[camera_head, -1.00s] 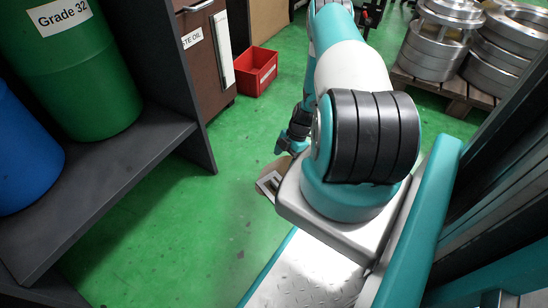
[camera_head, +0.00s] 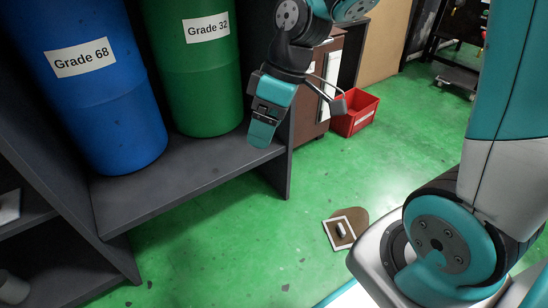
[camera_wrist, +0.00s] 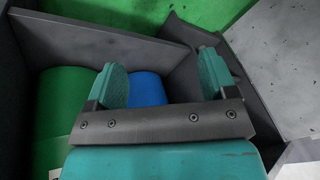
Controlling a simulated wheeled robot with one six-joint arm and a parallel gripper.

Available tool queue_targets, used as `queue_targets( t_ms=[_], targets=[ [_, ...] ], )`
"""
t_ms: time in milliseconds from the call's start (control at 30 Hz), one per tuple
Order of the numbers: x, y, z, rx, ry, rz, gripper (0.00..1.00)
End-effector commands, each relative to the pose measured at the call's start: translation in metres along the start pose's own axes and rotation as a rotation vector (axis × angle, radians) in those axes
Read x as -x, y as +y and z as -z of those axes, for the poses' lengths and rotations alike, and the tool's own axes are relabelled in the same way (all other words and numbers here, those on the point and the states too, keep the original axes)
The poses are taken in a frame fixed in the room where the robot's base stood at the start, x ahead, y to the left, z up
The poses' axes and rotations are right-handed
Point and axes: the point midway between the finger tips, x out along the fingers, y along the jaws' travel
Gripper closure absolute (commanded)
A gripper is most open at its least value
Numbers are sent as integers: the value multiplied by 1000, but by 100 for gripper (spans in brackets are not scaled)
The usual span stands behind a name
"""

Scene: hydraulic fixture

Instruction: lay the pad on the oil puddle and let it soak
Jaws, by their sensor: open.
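The pad (camera_head: 331,235) lies flat on the green floor in the head view. It is a square with a white border, a brown middle and a small pale raised piece at its centre. The brown oil puddle (camera_head: 358,216) shows past its upper right edge; the pad overlaps part of it. The pad is not visible in the wrist view.
A dark shelf (camera_head: 190,192) holds a blue Grade 68 drum (camera_head: 110,115) and a green Grade 32 drum (camera_head: 200,90), close to my gripper. A red bin (camera_head: 356,113) stands beside a brown cabinet (camera_head: 312,110). The floor around the pad is mostly clear.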

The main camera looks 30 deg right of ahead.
Motion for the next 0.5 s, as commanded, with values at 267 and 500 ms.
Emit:
queue_targets(
  t_ms=[267,500],
  targets=[
    [30,-134,-28,-123,-9,19,22],
    [33,-154,-40,-163,-15,24,22]
  ],
)
